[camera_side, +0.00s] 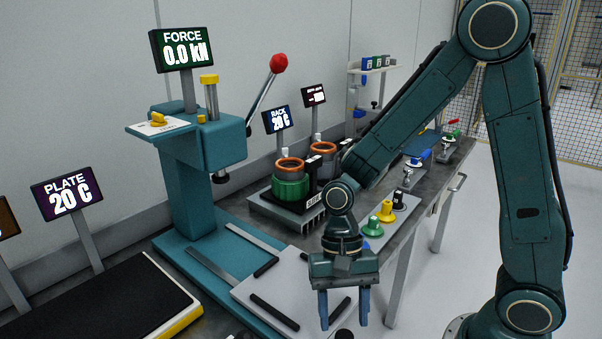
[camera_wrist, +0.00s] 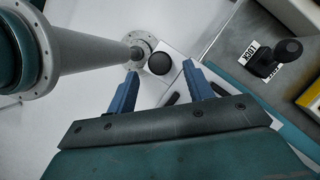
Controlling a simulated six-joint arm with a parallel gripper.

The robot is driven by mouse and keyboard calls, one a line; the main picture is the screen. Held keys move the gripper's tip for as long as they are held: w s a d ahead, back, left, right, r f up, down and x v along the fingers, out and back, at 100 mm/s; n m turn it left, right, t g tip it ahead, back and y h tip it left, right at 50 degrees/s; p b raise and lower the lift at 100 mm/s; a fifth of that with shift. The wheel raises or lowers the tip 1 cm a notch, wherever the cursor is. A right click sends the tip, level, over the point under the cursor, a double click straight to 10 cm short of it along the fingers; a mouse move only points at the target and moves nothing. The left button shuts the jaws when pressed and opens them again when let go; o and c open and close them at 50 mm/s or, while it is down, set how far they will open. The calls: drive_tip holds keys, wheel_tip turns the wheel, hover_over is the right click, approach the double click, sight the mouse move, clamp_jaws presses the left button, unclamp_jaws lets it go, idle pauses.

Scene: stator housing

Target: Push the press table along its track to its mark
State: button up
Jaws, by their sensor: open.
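The press table (camera_side: 238,292) is a light grey plate with several black bars on it, in front of the teal press (camera_side: 195,160). Part of it shows in the wrist view (camera_wrist: 178,62). A round black knob (camera_wrist: 160,64) stands at its near end; its top just shows in the side view (camera_side: 343,334). My gripper (camera_side: 344,320) is open and empty, fingers pointing down, over the near end of the table. In the wrist view the knob appears between the fingertips (camera_wrist: 159,71); I cannot tell the height gap. I cannot make out the mark.
Grey rails (camera_side: 212,265) lie on the press's teal base. A black lever knob with a lock label (camera_wrist: 252,48) is beside the table. A dark hot plate (camera_side: 125,310) is at left. A green stator fixture (camera_side: 290,188) and coloured knobs (camera_side: 373,228) stand behind.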

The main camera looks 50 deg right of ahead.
sight(344, 334)
drive_tip(key=shift+x, duration=1.7)
clamp_jaws()
